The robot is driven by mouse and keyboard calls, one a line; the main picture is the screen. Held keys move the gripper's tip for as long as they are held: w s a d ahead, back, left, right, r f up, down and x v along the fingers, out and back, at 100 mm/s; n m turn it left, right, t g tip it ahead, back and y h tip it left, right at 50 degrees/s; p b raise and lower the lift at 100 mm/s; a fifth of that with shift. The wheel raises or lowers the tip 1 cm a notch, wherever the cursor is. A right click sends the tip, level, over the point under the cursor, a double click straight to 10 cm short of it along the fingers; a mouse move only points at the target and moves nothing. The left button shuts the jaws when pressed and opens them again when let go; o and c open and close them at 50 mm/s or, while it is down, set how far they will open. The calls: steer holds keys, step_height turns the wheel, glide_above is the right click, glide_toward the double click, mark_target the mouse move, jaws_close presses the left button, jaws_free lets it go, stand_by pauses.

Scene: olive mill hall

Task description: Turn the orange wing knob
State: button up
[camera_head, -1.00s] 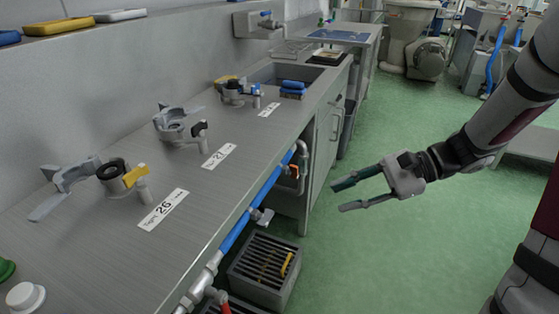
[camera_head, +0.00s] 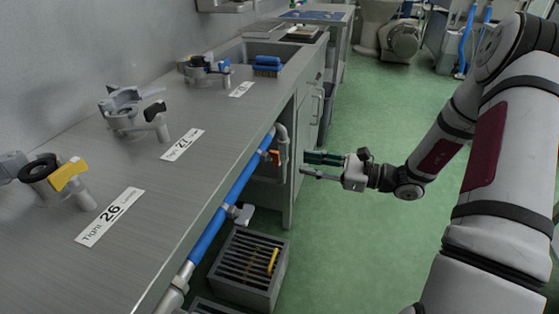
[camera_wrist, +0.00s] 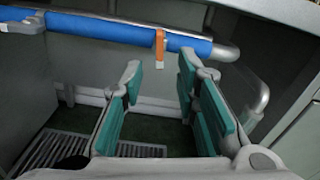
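The orange wing knob (camera_head: 275,157) sits at the blue pipe under the bench's front edge, just left of my gripper in the head view. It also shows in the wrist view as an orange upright tab (camera_wrist: 160,42) in front of the blue pipe, with a pale piece at its lower end. My gripper (camera_head: 306,164) is open and empty, its fingers pointing at the pipe. In the wrist view the two teal-padded fingers (camera_wrist: 160,72) stand apart, with the knob beyond their tips and between them. A gap to the knob shows, though its depth is hard to judge.
The blue pipe (camera_head: 226,207) runs along the bench front, with a grey valve handle (camera_head: 242,213) nearer. Below is a slatted grey crate (camera_head: 245,279) with a yellow piece in it. The steel bench (camera_head: 150,220) holds several clamps. Green floor (camera_head: 360,240) is clear.

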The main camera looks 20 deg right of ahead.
mark_target(279, 159)
steer(key=b+x, duration=0.1)
steer(key=x, duration=0.7)
steer(key=shift+a+b, duration=0.15)
steer(key=shift+b, duration=0.15)
steer(key=shift+w, duration=0.15)
jaws_close()
